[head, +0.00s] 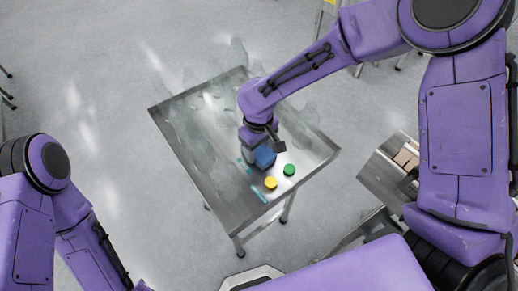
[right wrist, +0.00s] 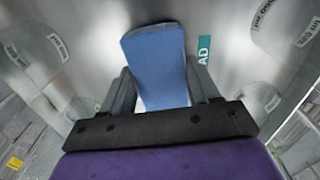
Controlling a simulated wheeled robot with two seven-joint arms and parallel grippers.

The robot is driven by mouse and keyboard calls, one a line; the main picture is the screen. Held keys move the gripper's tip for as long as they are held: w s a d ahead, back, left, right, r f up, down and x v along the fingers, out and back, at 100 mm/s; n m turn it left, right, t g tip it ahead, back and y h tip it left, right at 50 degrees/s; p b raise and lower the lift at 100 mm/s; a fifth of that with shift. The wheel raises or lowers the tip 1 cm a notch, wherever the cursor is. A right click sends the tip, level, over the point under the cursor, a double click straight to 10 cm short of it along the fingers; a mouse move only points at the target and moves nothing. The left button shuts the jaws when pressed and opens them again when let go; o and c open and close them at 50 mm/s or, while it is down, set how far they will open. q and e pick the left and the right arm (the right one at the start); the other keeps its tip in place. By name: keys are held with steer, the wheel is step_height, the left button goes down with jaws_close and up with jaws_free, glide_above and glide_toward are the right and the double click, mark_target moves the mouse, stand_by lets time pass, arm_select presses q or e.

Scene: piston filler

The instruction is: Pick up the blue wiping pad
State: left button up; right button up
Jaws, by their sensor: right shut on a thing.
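The blue wiping pad (head: 264,157) is at the right gripper, over the right part of a steel table (head: 187,148). In the right wrist view the pad (right wrist: 155,55) is a plain blue block standing out between the two grey fingers. My right gripper (head: 257,151) is shut on it, and the fingers (right wrist: 162,92) press on its sides. I cannot tell whether the pad touches the table. My left arm is at the lower left of the head view, and its gripper is out of view.
A yellow disc (head: 271,183) and a green disc (head: 289,170) lie close to the pad. A teal label (right wrist: 203,52) is beside it. Translucent patches or objects, some labelled, spread over the table. A tray with brown blocks (head: 406,158) stands at the right.

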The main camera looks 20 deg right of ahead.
mark_target(258, 149)
step_height(258, 149, up, 3)
steer(key=shift+r, duration=0.1)
steer(key=s+r, duration=0.2)
steer(key=r, duration=0.1)
steer(key=s+r, duration=0.1)
steer(key=s, duration=0.1)
steer(key=shift+a+r, duration=0.25)
steer(key=s+a+r+p, duration=0.1)
steer(key=s+r, duration=0.3)
steer(key=s, duration=0.6)
steer(key=shift+r, duration=0.4)
steer(key=shift+a, duration=0.1)
